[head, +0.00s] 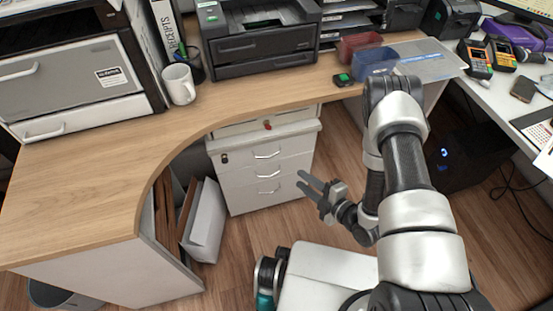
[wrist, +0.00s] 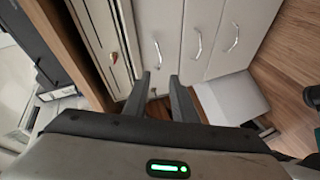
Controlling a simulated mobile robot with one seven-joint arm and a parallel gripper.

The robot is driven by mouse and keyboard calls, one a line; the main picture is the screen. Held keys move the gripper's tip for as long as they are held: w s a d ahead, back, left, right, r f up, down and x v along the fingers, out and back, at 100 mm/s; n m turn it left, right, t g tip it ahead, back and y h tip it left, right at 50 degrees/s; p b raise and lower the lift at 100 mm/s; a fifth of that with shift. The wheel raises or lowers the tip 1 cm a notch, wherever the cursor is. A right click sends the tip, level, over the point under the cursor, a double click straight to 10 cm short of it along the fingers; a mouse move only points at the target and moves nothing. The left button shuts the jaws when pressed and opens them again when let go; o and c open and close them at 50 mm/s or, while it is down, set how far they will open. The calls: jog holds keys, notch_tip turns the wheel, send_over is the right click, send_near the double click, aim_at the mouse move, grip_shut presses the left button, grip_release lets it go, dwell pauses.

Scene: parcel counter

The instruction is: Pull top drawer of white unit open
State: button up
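The white unit (head: 240,194) stands under the wooden desk, with three drawer fronts, each with a silver bar handle. Its top drawer (head: 240,156) looks shut. Its handle (head: 267,155) shows in the head view. In the wrist view the picture is turned: the top drawer (wrist: 150,25) is the front nearest the desk side, with its handle (wrist: 158,54) just beyond my fingertips and a small lock near it. My gripper (head: 300,178) is open and empty, its fingers pointing at the unit. In the wrist view my gripper (wrist: 160,76) shows a gap between the fingers, apart from the handle.
The wooden desk top (head: 100,185) overhangs the unit. A white bin-like box (head: 204,222) with brown boards stands left of the unit. A mug (head: 179,84) and a printer (head: 260,40) are on the desk. The floor (head: 235,245) before the unit is clear.

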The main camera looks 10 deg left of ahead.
aim_at(270, 157)
jog(key=b+x, duration=0.4)
jog(key=x, duration=1.3)
jog(key=shift+a+f, duration=0.1)
jog(key=shift+a, duration=0.1)
jog(key=shift+s, duration=0.1)
grip_shut()
